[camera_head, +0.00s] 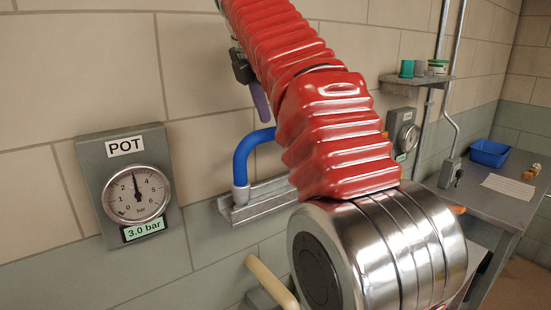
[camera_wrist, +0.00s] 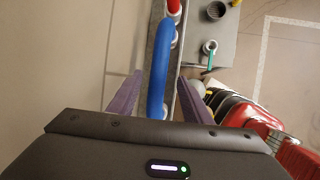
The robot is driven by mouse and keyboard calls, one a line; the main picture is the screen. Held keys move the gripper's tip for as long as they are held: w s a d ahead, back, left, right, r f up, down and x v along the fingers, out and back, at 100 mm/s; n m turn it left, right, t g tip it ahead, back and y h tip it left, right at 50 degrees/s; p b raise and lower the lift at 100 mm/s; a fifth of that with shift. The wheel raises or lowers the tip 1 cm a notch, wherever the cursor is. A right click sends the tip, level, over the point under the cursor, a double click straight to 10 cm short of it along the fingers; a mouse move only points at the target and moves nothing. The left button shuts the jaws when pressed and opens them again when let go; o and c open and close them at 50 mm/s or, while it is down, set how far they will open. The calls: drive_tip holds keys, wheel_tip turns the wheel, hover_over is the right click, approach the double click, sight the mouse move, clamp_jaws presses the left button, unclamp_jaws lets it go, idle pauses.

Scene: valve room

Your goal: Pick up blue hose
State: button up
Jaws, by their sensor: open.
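The blue hose (camera_head: 243,158) is bent in an arch, its near end in a pale metal fitting on the wall rail (camera_head: 268,197). My arm hides its other end in the head view. In the wrist view the blue hose (camera_wrist: 158,68) runs lengthwise between the two purple fingers of my gripper (camera_wrist: 159,80). The fingers are apart, one on each side, with gaps to the hose. In the head view my gripper (camera_head: 260,103) shows partly, one purple finger pointing down just above the top of the hose; the other finger is hidden.
A gauge box marked POT (camera_head: 137,188), reading 3.0 bar, is on the wall at left. A small shelf (camera_head: 415,82) holds cups. A blue tray (camera_head: 489,153) and paper (camera_head: 510,188) lie on the right-hand table. A red piece (camera_wrist: 173,6) is beyond the hose.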

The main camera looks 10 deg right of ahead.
drive_tip(key=shift+x, duration=1.95)
drive_tip(key=x, duration=0.5)
drive_tip(key=shift+f, duration=0.1)
clamp_jaws()
